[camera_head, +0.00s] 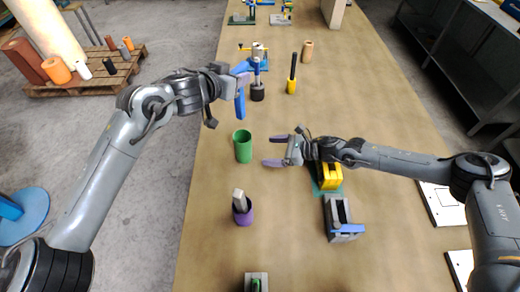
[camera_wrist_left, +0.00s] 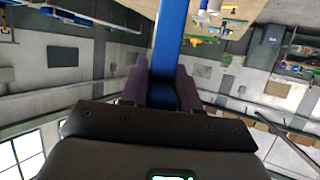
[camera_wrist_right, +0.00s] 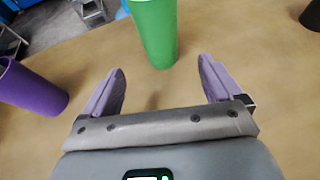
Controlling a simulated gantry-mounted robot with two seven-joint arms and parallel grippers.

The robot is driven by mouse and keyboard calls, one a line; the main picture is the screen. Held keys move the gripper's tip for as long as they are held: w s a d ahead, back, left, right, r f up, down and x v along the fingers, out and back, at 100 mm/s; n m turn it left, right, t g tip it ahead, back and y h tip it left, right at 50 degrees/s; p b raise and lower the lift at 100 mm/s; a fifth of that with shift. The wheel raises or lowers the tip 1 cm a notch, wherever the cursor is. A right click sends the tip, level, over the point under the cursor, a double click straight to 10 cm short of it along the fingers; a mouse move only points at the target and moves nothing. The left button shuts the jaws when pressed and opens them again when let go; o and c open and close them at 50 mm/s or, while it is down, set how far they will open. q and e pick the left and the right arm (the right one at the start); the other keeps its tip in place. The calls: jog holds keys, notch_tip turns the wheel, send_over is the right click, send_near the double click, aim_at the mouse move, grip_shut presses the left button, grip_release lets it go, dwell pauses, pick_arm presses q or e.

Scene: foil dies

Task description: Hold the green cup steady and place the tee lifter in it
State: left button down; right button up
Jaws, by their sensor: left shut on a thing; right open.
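The green cup (camera_head: 243,146) stands upright on the table, left of my right gripper (camera_head: 267,150). My right gripper is open, its two fingers pointing at the cup. In the right wrist view the green cup (camera_wrist_right: 155,35) stands just beyond the fingertips, in line with the gap between them and apart from both. My left gripper (camera_head: 243,82) is shut on a blue piece, which I take as the tee lifter (camera_head: 240,104). It is held in the air beyond the cup, its long part hanging down. In the left wrist view the blue tee lifter (camera_wrist_left: 171,35) shows between the fingers.
A dark cup (camera_head: 257,93) holding a blue-topped tool stands behind the green cup. A purple cup (camera_head: 243,215) with a pale piece in it stands in front. A yellow block (camera_head: 330,178) and a grey holder (camera_head: 342,218) lie under and near my right arm.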

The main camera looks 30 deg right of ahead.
aim_at(245, 151)
pick_arm(q)
jog(key=shift+r, duration=0.1)
pick_arm(e)
jog(key=x, duration=1.1)
jog(key=shift+w+a, duration=0.2)
jog(key=shift+c, duration=0.3)
